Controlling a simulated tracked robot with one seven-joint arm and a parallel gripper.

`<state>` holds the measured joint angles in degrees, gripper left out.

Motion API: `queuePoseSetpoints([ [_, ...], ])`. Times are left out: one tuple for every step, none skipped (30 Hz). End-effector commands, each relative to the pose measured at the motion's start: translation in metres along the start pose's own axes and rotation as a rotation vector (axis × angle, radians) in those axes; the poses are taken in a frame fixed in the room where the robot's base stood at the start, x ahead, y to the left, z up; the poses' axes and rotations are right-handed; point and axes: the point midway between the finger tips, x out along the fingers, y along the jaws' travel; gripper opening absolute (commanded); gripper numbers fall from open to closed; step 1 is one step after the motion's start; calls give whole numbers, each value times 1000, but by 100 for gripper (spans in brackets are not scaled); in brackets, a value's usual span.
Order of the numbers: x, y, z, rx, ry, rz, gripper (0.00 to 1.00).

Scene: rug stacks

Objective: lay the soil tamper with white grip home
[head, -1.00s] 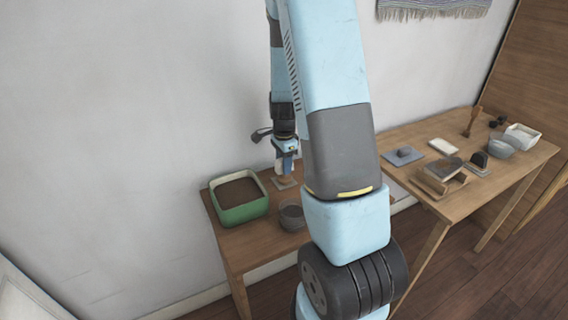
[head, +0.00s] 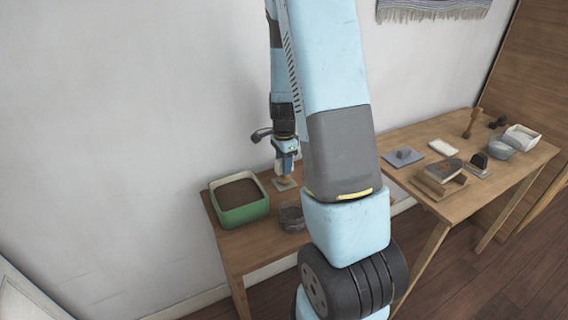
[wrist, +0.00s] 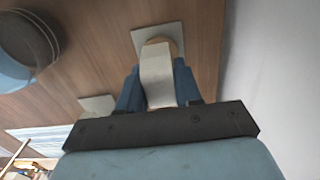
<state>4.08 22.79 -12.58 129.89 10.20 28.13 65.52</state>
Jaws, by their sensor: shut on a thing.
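My gripper (head: 286,165) is over the near-left table, pointing down. It is shut on the soil tamper with white grip (wrist: 157,75). In the wrist view the pale grip stands between the blue fingers, and a round wooden part (wrist: 172,46) shows behind it. A pale square plate (wrist: 145,34) lies beyond the tamper's far end; it also shows in the head view (head: 279,187) directly below my gripper. I cannot tell whether the tamper touches the plate. The fingers hide part of the tamper.
A green tray of soil (head: 240,214) stands left of my gripper. A dark bowl (head: 291,217) stands just in front. The wall is close behind. A second table (head: 428,208) at right holds a grey plate (head: 397,160), a wooden box, a white tub (head: 522,137) and other small things.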

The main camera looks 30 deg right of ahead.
Motion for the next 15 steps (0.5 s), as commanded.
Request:
queuePoseSetpoints([
  [1, 0, 0, 0, 0, 0, 0],
  [2, 0, 0, 0, 0, 1, 0],
  [2, 0, 0, 0, 0, 1, 0],
  [3, 0, 0, 0, 0, 1, 0],
  [3, 0, 0, 0, 0, 1, 0],
  [4, 0, 0, 0, 0, 1, 0],
  [4, 0, 0, 0, 0, 1, 0],
  [5, 0, 0, 0, 0, 1, 0],
  [5, 0, 0, 0, 0, 1, 0],
  [6, 0, 0, 0, 0, 1, 0],
  [6, 0, 0, 0, 0, 0, 36],
  [6, 0, 0, 0, 0, 0, 40],
  [6, 0, 0, 0, 0, 0, 43],
  [6, 0, 0, 0, 0, 0, 46],
  [6, 0, 0, 0, 0, 0, 49],
])
